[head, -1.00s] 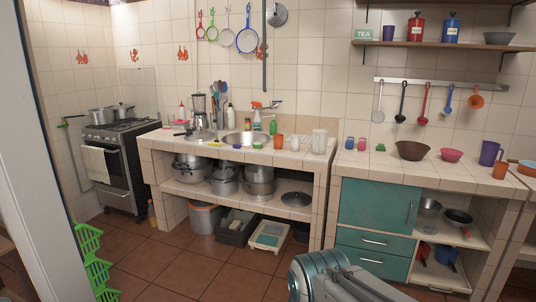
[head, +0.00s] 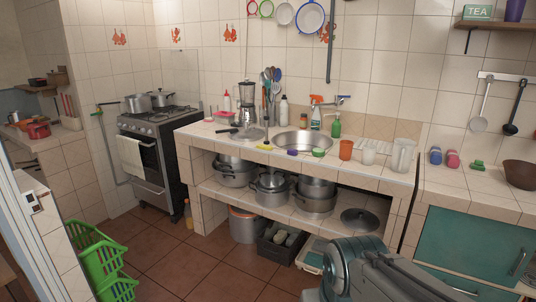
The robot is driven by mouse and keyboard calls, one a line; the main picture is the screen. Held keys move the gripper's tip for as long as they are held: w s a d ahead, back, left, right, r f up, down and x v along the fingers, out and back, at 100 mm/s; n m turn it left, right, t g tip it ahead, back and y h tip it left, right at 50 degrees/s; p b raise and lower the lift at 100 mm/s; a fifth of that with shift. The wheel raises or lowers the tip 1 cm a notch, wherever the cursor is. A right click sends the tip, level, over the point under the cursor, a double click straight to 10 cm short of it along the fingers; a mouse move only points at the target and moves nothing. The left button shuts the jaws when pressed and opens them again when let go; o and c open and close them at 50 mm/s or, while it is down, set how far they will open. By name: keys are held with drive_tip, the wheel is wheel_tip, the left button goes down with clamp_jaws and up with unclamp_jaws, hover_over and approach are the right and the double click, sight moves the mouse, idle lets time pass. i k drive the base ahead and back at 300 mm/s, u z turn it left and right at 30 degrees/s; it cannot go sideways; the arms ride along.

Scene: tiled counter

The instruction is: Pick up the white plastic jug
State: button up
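A whitish, translucent jug (head: 402,156) stands upright on the tiled counter (head: 340,176), near the right end of the sink section. It looks like the white plastic jug. A smaller whitish cup (head: 369,154) and an orange cup (head: 346,149) stand to its left. Part of my arm shows at the bottom of the head view, well below and in front of the jug. My gripper is out of the picture, so its opening does not show.
The sink (head: 303,142) and several bottles lie left of the jug. A lower teal cabinet (head: 470,248) stands to the right. Green crates (head: 97,254) stand at the left. The brown floor (head: 205,262) before the counter is largely clear.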

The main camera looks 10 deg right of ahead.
sight(403, 150)
drive_tip(key=z, duration=0.25)
drive_tip(key=i, duration=1.7)
drive_tip(key=z, duration=0.75)
drive_tip(key=i, duration=1.1)
drive_tip(key=z, duration=0.25)
